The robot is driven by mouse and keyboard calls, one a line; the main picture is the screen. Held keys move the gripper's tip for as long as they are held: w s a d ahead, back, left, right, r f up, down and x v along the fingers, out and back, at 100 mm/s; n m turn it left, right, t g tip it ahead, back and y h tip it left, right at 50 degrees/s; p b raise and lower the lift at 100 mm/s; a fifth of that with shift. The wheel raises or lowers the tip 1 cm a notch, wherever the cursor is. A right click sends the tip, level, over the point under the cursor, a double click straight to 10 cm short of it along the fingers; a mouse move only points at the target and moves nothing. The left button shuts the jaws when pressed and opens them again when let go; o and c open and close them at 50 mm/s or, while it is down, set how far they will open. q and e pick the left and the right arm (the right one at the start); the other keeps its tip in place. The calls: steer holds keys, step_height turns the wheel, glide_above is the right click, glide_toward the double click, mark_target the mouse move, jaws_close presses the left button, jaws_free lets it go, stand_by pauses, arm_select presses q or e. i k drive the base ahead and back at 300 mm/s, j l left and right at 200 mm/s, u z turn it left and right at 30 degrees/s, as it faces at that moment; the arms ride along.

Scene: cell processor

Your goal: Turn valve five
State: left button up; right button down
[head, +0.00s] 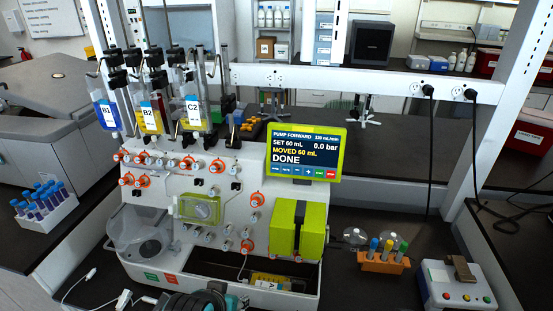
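The white cell processor (160,208) stands on the dark bench, left of centre. Several orange ring-shaped valves sit on its front panel. They include an upper left valve (127,179), an upper middle valve (217,166), a right valve (257,200) and a lower right valve (247,246). Their numbers are too small to read, so I cannot tell which is valve five. The screen (304,154) reads "PUMP FORWARD", "MOVED 60 mL" and "DONE". A dark and teal part shows at the bottom edge, left of centre; no gripper fingertips can be made out.
Bags labelled B1 (107,114), B2 (150,117) and C2 (193,113) hang above the panel. An orange tube rack (383,262) and a white button box (455,287) stand right. Black cables hang behind them.

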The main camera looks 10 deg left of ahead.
mark_target(161, 161)
steer(key=k+l+u, duration=0.15)
steer(key=u, duration=1.35)
